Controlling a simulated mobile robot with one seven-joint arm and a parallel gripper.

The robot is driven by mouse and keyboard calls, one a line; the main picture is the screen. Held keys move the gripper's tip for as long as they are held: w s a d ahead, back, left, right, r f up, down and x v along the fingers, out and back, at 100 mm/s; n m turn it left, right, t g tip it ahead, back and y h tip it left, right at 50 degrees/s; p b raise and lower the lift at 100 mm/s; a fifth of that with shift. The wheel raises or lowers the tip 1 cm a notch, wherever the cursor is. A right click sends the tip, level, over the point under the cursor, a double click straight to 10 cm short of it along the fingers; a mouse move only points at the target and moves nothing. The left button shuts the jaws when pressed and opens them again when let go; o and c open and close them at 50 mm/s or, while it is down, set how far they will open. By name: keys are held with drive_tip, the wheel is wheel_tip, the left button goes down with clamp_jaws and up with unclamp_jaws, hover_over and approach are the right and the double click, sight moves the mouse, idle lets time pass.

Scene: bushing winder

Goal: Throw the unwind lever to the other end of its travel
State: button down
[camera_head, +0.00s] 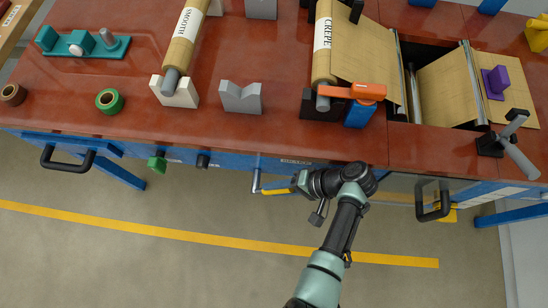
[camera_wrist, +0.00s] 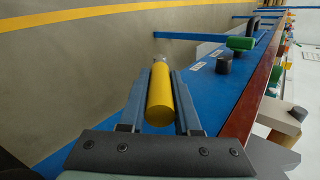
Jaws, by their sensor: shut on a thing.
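A lever with a grey metal arm (camera_head: 256,180) and a yellow grip (camera_head: 272,192) is on the blue front of the bench, under a small label too small to read. I take it to be the unwind lever. Its grip points to the right in the head view, roughly level. My gripper (camera_head: 294,184) is at the right end of this grip. In the wrist view, the yellow grip (camera_wrist: 160,98) lies lengthwise between the two fingers of my gripper (camera_wrist: 161,78), which is shut on it. The lever's pivot is hidden in the wrist view.
A green knob (camera_head: 157,163) and a black knob (camera_head: 202,161) stick out of the front panel to the left. Black drawer handles (camera_head: 68,158) are at both sides. The red bench top (camera_head: 240,125) overhangs above. Open floor (camera_head: 190,260) lies in front.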

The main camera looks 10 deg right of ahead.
drive_tip(key=shift+d+f+y+b, duration=0.2)
drive_tip(key=shift+y+b, duration=0.2)
drive_tip(key=c, duration=0.6)
unclamp_jaws()
drive_tip(key=shift+p+v, duration=1.15)
drive_tip(key=shift+v, duration=5.35)
drive_tip(key=shift+s, duration=0.1)
